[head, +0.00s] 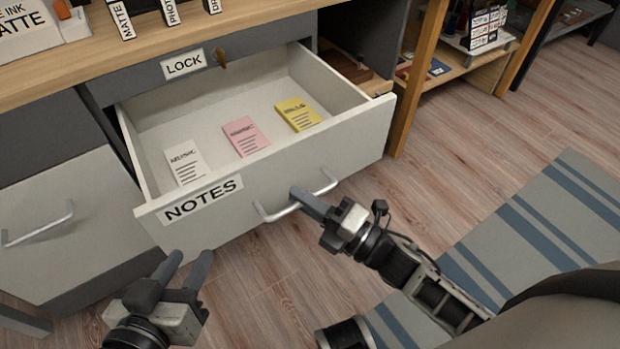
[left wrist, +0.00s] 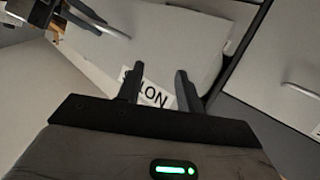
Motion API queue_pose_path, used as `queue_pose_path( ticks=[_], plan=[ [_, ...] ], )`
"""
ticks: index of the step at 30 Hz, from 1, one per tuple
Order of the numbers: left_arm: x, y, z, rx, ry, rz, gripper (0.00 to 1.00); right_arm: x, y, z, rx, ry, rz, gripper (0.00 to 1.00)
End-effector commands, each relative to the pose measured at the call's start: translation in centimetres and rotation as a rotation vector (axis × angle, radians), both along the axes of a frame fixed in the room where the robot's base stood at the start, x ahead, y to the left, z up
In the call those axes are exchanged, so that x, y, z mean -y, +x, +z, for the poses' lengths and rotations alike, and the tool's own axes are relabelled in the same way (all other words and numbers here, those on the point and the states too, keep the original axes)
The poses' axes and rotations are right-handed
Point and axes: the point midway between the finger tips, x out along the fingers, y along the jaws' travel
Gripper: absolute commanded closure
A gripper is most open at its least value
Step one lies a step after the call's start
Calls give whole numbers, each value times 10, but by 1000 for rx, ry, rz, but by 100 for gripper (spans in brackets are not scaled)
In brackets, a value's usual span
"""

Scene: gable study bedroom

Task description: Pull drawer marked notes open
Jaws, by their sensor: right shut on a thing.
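The drawer marked NOTES (head: 300,178) stands pulled out from the desk in the head view. Its white front carries the NOTES label (head: 202,200) and a silver bar handle (head: 272,213). White, pink and yellow note pads lie inside. My right gripper (head: 303,198) is shut on the handle, near its middle. My left gripper (head: 190,258) is open and empty, low in front of the drawer's left end. In the left wrist view, its two fingers (left wrist: 157,85) stand apart before the drawer front, and the label is partly hidden behind them.
A LOCK label (head: 184,66) and a key (head: 220,57) are on the panel above the drawer. A closed drawer with its own handle (head: 40,225) is at the left. Wooden shelves stand at the back right. The floor by the striped rug (head: 560,215) is clear.

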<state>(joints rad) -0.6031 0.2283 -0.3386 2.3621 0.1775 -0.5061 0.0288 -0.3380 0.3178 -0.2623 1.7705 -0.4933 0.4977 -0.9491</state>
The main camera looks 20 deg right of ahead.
Motion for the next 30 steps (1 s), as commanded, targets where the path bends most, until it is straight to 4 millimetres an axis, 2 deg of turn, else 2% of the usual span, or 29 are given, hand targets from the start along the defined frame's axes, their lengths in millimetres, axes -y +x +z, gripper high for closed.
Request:
queue_pose_path(
  ticks=[15,16,18,30],
  plan=[
    [-1,2,0,-3,2,3,64,-2,-6,0,2,-3,13,100],
    [-1,2,0,-3,2,3,64,-2,-6,0,2,-3,13,81],
    [-1,3,1,-2,1,4,64,-2,-6,0,1,-2,12,68],
    [-1,3,1,2,1,5,64,-2,-6,0,1,-1,11,68]
  ],
)
